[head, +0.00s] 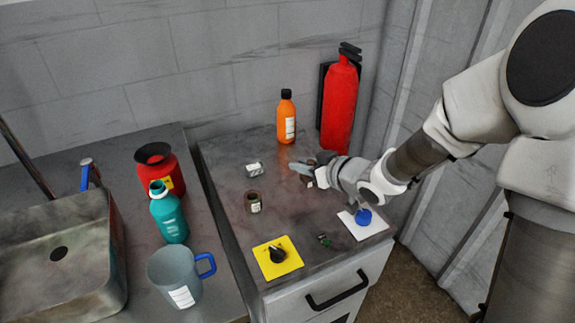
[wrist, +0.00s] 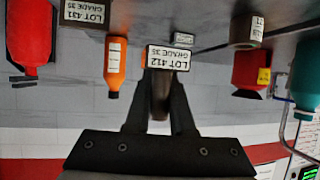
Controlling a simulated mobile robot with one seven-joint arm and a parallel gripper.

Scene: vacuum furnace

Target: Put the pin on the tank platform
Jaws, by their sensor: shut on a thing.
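My gripper (head: 308,172) is low over the grey worktop, in front of the orange bottle and the red extinguisher. In the wrist view, which is upside down, its dark fingers (wrist: 160,105) are shut on a small piece with a white label reading LOT 412 GRADE 35 (wrist: 168,58). The fingers hide much of this piece, and I cannot tell whether it touches the worktop. Another label, LOT 431 GRADE 35 (wrist: 80,12), shows at the edge of the wrist view. I cannot tell for sure which thing is the pin or the tank platform.
Around my gripper stand the orange bottle (head: 286,122), red extinguisher (head: 340,105), small white box (head: 254,169) and brown cup (head: 254,203). Nearer the front are a yellow pad (head: 292,265) with a black piece and a white pad (head: 361,232) with a blue piece. A sink counter is left.

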